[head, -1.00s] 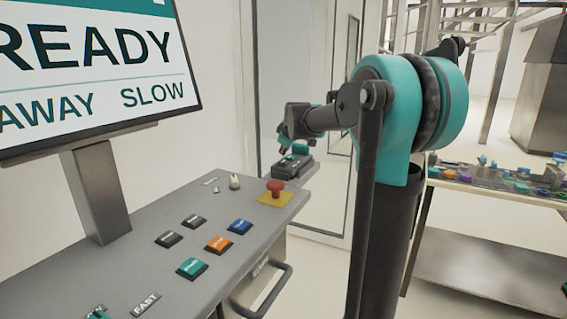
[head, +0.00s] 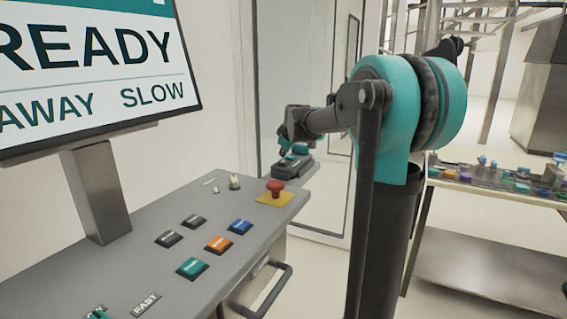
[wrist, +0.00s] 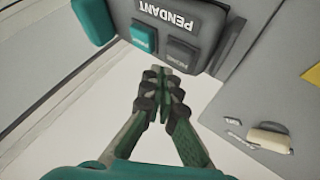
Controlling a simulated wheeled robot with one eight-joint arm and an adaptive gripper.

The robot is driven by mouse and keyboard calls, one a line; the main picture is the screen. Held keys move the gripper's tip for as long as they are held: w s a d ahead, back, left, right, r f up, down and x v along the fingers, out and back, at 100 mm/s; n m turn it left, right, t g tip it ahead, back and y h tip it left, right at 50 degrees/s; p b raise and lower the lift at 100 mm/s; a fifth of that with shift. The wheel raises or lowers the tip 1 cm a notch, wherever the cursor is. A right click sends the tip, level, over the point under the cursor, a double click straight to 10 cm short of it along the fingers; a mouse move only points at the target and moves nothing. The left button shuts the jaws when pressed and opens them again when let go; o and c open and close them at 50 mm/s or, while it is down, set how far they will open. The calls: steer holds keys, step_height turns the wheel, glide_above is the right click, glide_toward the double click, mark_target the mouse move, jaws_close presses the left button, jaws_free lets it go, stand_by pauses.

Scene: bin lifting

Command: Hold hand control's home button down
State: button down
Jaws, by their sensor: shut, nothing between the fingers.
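The hand control is a dark grey box marked PENDANT (wrist: 172,22), at the top of the wrist view. In the head view the hand control (head: 291,168) sits at the far end of the console, under my wrist. Its face has a teal button (wrist: 143,37) and a dark grey button (wrist: 181,50); their small labels are hard to read, so I cannot tell for sure which is home. My gripper (wrist: 162,72) is shut and empty. In the wrist view its fingertips lie just below the gap between the two buttons; I cannot tell their height or whether they touch the box.
The console (head: 140,270) carries several coloured buttons and a red emergency stop (head: 275,187) on a yellow plate. A screen (head: 90,70) stands over it. A glass door frame (head: 340,130) is behind my wrist. A table with small parts (head: 500,180) stands right.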

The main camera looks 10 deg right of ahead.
mark_target(284, 162)
steer(key=shift+f, duration=0.15)
stand_by(0.5)
steer(key=shift+f, duration=0.25)
steer(key=shift+f, duration=0.55)
stand_by(0.7)
steer(key=shift+r, duration=0.2)
stand_by(1.1)
steer(key=shift+r, duration=0.75)
steer(key=shift+r, duration=2.55)
